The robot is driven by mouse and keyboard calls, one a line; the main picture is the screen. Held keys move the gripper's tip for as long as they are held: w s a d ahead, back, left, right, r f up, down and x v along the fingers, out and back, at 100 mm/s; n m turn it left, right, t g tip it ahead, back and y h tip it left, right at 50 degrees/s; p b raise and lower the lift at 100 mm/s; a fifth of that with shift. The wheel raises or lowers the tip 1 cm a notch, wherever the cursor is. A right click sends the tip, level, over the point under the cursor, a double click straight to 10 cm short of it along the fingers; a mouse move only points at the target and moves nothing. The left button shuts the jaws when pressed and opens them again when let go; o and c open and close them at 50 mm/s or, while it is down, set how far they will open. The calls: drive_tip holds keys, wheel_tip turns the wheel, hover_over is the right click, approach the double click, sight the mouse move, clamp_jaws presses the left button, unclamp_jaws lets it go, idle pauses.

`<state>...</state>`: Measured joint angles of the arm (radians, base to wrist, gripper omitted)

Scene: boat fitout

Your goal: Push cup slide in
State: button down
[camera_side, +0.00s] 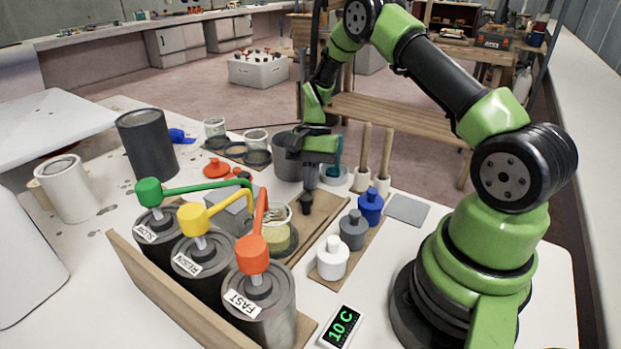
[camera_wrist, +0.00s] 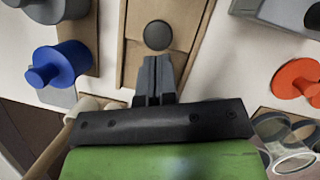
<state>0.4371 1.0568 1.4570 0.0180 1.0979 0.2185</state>
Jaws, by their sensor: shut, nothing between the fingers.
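The cup slide is a wooden strip on a wooden board (camera_side: 323,214) in the middle of the bench. Its round dark knob (camera_wrist: 157,35) shows in the wrist view. A clear cup (camera_side: 277,214) with pale yellow-green contents stands at the board's left part, by the pump spouts. My gripper (camera_wrist: 154,68) is shut and empty, pointing down over the board. In the side view my gripper (camera_side: 308,186) is at the knob end, right of the cup. The fingertips are close to the knob; I cannot tell whether they touch it.
Pumps labelled SLOW (camera_side: 157,236), RESIN (camera_side: 204,262) and FAST (camera_side: 260,300) stand at the front left. Blue (camera_side: 371,207), grey (camera_side: 353,230) and white (camera_side: 332,258) bottles stand to the right. A dark pot (camera_side: 287,160) and upright wooden handles (camera_side: 386,155) are behind.

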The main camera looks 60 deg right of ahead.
sight(298, 214)
drive_tip(key=shift+a, duration=0.1)
drive_tip(key=a, duration=0.4)
drive_tip(key=shift+a, duration=0.15)
